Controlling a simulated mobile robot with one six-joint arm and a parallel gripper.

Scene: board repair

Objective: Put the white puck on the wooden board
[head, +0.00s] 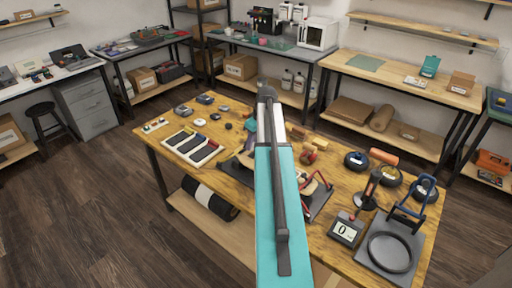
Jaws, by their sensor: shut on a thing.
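My arm reaches up the middle of the view and folds over at its elbow. The arm hides my gripper, so neither its jaws nor anything in them shows. A small white disc (200,122) lies on the wooden workbench (240,108), behind the tray of dark strips; it may be the white puck, but it is too small to be sure. I cannot pick out a separate wooden board. Part of the bench top is hidden behind my arm.
A white tray with dark strips (192,146) lies left of my arm.

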